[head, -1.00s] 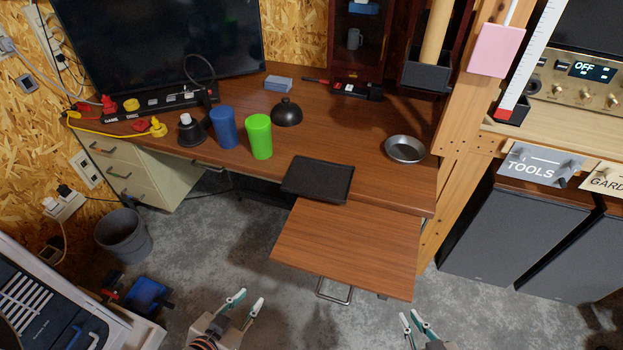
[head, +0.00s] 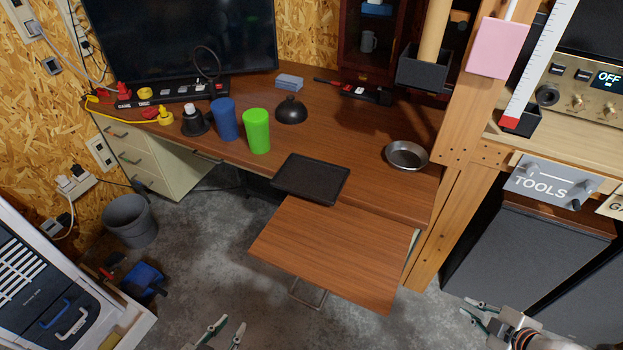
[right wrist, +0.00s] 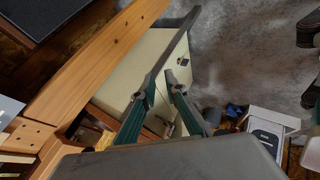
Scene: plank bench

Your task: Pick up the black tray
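The black tray (head: 311,179) lies flat at the front edge of the brown desk, just behind the pulled-out wooden board, in the head view. My left gripper (head: 226,330) is at the bottom of the head view, below and left of the board, with its fingers apart and empty. My right gripper (head: 474,313) is at the lower right, right of the board, also with fingers apart and empty. The right wrist view shows the right gripper's fingers (right wrist: 166,90) pointing away over the floor area. Both grippers are well apart from the tray.
On the desk (head: 350,140) stand a green cup (head: 257,131), a blue cup (head: 225,119), a black dome (head: 291,110) and a metal bowl (head: 407,155). The pulled-out board (head: 335,252) is bare. A wooden post (head: 470,130) rises at the right.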

